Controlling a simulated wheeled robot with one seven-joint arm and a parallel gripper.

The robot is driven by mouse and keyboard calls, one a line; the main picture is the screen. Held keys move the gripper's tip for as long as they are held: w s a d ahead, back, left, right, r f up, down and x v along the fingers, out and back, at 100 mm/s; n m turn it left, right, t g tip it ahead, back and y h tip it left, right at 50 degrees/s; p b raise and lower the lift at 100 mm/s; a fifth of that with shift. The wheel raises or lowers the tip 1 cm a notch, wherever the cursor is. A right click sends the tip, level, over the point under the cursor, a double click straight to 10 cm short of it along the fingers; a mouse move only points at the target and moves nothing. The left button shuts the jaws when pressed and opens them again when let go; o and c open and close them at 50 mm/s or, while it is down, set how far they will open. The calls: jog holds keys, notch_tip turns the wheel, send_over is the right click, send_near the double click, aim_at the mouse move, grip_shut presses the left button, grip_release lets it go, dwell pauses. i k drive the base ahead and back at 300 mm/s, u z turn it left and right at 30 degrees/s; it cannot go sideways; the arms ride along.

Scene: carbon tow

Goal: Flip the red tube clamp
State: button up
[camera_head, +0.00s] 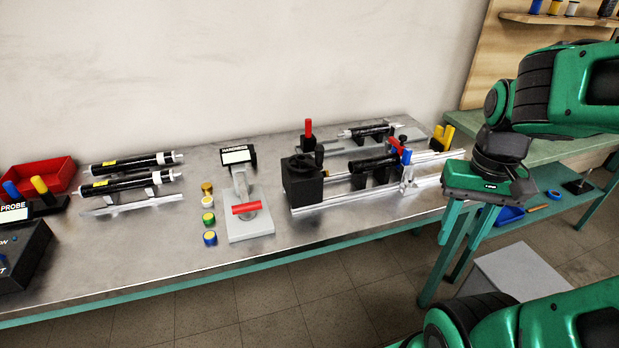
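A smaller red piece (394,147) shows near a blue upright handle (406,157) at the fixture's right part. I cannot tell for sure which red part is the tube clamp. A black tube (373,164) lies along the fixture. My gripper (489,186) is at the right, apart from the fixture and both red parts.
A hardness tester (250,222) with a red handle stands left of the fixture, beside several small coloured pots (208,218). Tubes on a rack (130,200) and a red bin (38,178) are farther left. The bench front is mostly clear.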

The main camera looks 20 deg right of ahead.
aim_at(404, 138)
jog(key=k, duration=1.3)
jog(key=z, duration=0.3)
jog(key=i, duration=1.65)
jog(key=u, duration=0.75)
